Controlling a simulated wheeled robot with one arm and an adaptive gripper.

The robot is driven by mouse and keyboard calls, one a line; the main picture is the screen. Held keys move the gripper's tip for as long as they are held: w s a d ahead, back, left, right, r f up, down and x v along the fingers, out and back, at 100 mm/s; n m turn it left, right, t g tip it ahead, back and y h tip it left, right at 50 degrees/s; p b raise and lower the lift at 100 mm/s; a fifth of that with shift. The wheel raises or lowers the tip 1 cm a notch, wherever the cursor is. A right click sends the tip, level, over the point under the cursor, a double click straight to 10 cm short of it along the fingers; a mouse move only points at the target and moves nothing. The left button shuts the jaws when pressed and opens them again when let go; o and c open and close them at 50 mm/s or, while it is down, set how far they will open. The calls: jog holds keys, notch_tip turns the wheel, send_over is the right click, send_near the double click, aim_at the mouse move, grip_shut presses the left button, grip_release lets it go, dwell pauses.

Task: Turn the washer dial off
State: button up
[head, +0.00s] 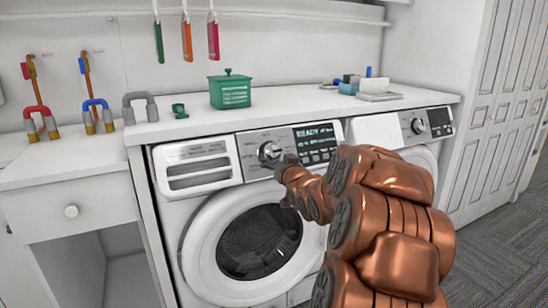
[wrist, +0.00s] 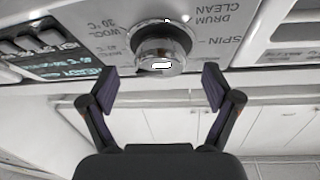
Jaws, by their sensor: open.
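The washer (head: 190,215) is white with a round glass door (head: 258,240) and stands under the white counter. Its silver dial (head: 268,151) sits on the control panel, left of the lit display (head: 318,133), which reads READY. In the wrist view the dial (wrist: 160,50) is at the top centre, with printed settings around it appearing upside down. My gripper (wrist: 158,88) is open, with one dark finger pad on each side just below the dial. It appears empty and apart from the dial. In the head view my arm covers part of the washer's right side, and the gripper's fingers are hard to make out.
A second white machine with its own dial (head: 418,126) stands to the right. A green lidded box (head: 230,90) and several small items sit on the counter (head: 290,110). A drawer unit (head: 75,200) is at left, a panelled door (head: 500,110) at right.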

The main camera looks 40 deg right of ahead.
aim_at(272, 152)
jog(key=shift+x, duration=1.45)
jog(key=c, duration=1.1)
